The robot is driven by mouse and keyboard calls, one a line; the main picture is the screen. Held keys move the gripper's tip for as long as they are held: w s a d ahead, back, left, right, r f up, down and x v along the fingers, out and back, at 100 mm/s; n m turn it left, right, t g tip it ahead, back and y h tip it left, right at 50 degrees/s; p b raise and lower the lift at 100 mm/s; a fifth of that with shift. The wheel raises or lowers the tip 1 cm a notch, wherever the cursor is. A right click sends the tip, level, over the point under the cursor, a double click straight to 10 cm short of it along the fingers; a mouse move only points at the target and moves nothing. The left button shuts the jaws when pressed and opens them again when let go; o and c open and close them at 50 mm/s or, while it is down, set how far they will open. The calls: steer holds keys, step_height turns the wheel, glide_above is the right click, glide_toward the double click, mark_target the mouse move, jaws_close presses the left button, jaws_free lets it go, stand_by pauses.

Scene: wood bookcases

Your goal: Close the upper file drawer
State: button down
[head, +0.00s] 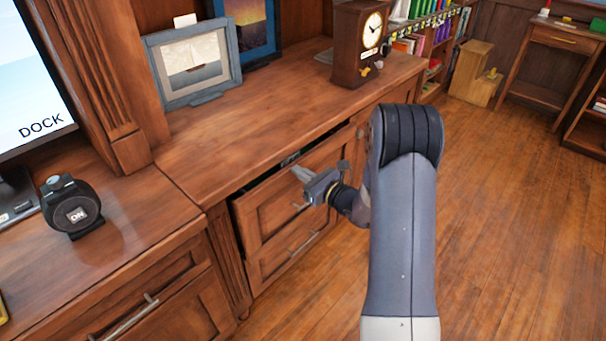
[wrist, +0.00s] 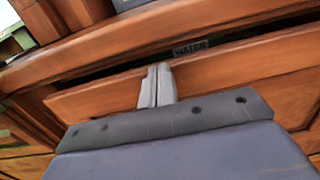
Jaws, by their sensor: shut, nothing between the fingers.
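The upper file drawer (head: 272,208) is in the wood cabinet below the counter. It stands partly open, with a dark gap between its front and the counter edge. In the wrist view the drawer front (wrist: 235,76) runs across the picture, and a label reading "WATER" (wrist: 190,48) shows in the gap behind it. My gripper (head: 300,174) is at the top of the drawer front. In the wrist view its fingers (wrist: 156,80) are together and empty, overlapping the drawer front's upper edge. I cannot tell whether they touch it.
A lower drawer handle (head: 304,243) is below. The counter (head: 255,118) holds a picture frame (head: 195,65) and a wooden clock (head: 358,42). A round black device (head: 72,207) stands on the left desk. The wood floor (head: 500,220) at right is clear.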

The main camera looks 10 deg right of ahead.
mark_target(290, 165)
steer(key=shift+w+a, duration=0.1)
steer(key=b+x, duration=0.1)
steer(key=x, duration=0.3)
steer(key=shift+f, duration=0.1)
steer(key=shift+w+r, duration=0.15)
steer(key=shift+r, duration=0.15)
